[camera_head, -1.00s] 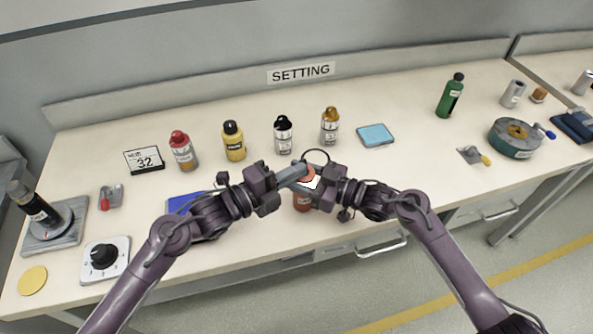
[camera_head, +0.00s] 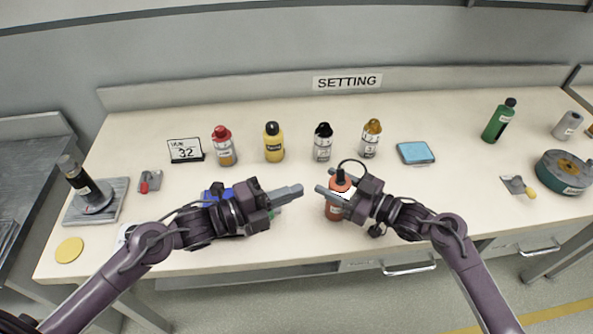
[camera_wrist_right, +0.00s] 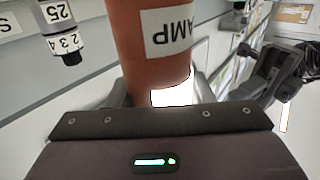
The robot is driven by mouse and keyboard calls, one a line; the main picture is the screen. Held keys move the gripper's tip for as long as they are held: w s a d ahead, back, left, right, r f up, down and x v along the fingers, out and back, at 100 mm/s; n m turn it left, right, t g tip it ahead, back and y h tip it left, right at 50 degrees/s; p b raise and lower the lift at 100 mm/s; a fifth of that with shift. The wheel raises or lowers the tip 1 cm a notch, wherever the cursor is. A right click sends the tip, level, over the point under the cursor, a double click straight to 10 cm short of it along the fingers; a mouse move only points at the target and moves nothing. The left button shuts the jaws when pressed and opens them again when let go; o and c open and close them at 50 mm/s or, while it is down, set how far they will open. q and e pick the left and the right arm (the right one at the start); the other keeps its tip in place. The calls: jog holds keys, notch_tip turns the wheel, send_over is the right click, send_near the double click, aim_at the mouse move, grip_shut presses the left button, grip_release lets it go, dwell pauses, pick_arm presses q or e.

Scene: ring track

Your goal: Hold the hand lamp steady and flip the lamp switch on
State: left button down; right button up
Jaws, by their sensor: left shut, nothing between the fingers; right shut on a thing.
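The hand lamp (camera_head: 335,211) is an orange-red cylinder with a white label and a dark cord loop at its top. My right gripper (camera_head: 322,187) is shut on it and holds it upright over the front of the bench. The right wrist view shows the orange body (camera_wrist_right: 143,45) between the fingers, with part of the word "LAMP" and a bright white patch below. I cannot tell whether that patch is light. My left gripper (camera_head: 299,190) is shut and empty, left of the lamp with a small gap. The switch cannot be made out.
Several bottles, including a red-capped one (camera_head: 224,147) and a yellow one (camera_head: 274,143), stand behind my grippers. A blue item (camera_head: 217,193) lies partly under my left gripper. A light-blue pad (camera_head: 416,153) lies back right.

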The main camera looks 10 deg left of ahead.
jog(key=o, duration=1.2)
jog(key=shift+d, duration=0.1)
